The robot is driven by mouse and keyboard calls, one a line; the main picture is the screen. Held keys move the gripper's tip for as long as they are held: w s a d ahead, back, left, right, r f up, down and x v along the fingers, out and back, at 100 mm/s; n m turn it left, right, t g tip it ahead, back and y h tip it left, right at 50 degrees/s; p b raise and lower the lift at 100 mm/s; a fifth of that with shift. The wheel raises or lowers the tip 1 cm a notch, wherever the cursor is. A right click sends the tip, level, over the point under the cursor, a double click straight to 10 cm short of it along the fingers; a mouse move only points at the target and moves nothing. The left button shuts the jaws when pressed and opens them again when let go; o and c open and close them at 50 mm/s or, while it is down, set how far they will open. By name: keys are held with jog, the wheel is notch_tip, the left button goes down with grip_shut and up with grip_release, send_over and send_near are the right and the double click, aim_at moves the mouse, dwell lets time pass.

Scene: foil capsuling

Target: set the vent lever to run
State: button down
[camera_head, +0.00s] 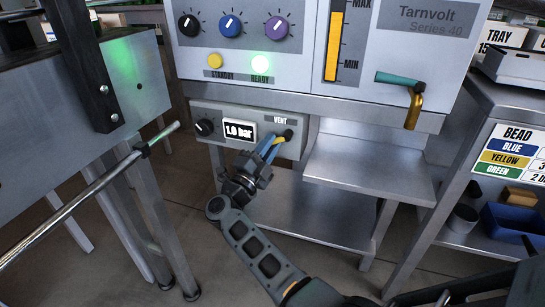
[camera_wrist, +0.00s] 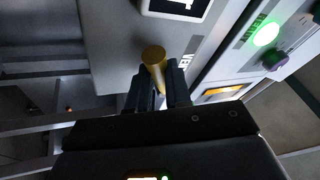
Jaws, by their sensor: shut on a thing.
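The vent lever (camera_head: 279,141) is a yellow handle on the small grey panel below the main cabinet, under the VENT label (camera_head: 280,121). It slants down and left from a dark pivot (camera_head: 289,134). My gripper (camera_head: 269,148) reaches it from below, its fingers shut around the handle. In the wrist view the brass-yellow lever (camera_wrist: 154,62) stands up between the two dark fingertips of my gripper (camera_wrist: 160,80), its round end showing beyond them. The fingers hide the lower part of the handle. No run mark is readable on the panel.
The green READY lamp (camera_head: 259,78) is lit above. A teal-and-brass handle (camera_head: 398,79) sticks out at right. A metal rod (camera_head: 90,195) and grey bench stand left.

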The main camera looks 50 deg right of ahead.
jog(key=shift+w+a+r+m+g+y+b, duration=0.1)
jog(key=shift+r+m+g+y+b, duration=0.35)
jog(key=shift+m, duration=0.7)
jog(key=shift+w+r+m+g+b, duration=0.1)
jog(key=shift+r+m+g+b, duration=0.1)
jog(key=shift+m+g, duration=0.65)
jog(key=shift+w+a+r+m+g+y+b, duration=0.1)
jog(key=shift+r+m+g+y+b, duration=0.2)
jog(key=shift+m, duration=1.1)
jog(key=shift+d, duration=0.1)
jog(key=c, duration=1.1)
grip_release()
jog(key=shift+r, duration=0.1)
jog(key=shift+o, duration=0.2)
jog(key=p+v, duration=0.1)
jog(key=v, duration=0.7)
